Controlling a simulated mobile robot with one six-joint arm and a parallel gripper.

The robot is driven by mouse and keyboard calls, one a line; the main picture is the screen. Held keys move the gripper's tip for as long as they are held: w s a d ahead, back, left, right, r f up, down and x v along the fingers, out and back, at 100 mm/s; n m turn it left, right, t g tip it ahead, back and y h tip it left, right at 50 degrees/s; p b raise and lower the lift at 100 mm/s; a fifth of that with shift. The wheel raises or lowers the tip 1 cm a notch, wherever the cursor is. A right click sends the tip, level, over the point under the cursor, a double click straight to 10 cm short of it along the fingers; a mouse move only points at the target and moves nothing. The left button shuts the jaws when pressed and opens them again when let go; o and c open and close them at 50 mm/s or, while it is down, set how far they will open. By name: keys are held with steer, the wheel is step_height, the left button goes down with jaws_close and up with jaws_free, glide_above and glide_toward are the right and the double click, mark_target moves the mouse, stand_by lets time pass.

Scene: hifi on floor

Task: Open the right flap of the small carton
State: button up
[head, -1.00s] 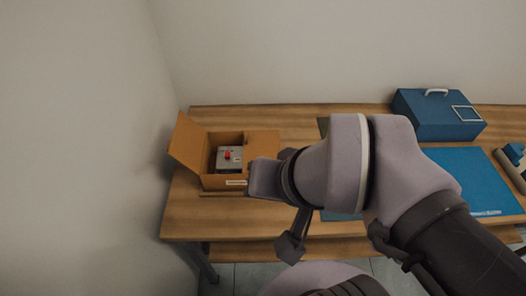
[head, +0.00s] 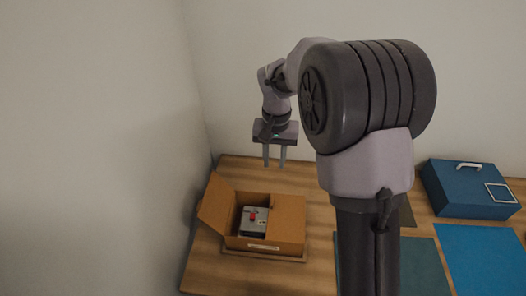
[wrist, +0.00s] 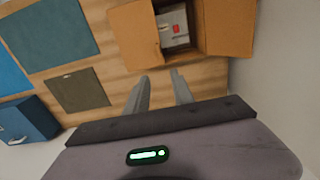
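The small carton (head: 250,243) stands on the left part of the table. It also shows at the top of the wrist view (wrist: 160,52). Its left flap (head: 216,205) is swung outward. Its right flap (head: 288,213) lies over the right half of the opening and shows on the left in the wrist view (wrist: 135,30). A grey device with a red button (head: 253,220) sits inside, partly visible. My gripper (head: 274,164) hangs fingers down, beyond and above the carton, touching nothing. Its fingers (wrist: 160,77) are apart, with nothing between them.
A blue toolbox (head: 465,190) stands at the right of the wooden table (head: 215,275). Blue (head: 480,255) and dark mats (head: 415,262) lie in front of it. Walls stand close on the left and behind. Some bare wood lies beside the carton.

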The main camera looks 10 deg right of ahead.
mark_target(272, 198)
step_height(272, 198, down, 18)
steer(key=b, duration=0.4)
steer(key=shift+s+r+b, duration=0.1)
steer(key=shift+b, duration=0.3)
steer(key=shift+c, duration=0.2)
jaws_close()
stand_by(0.6)
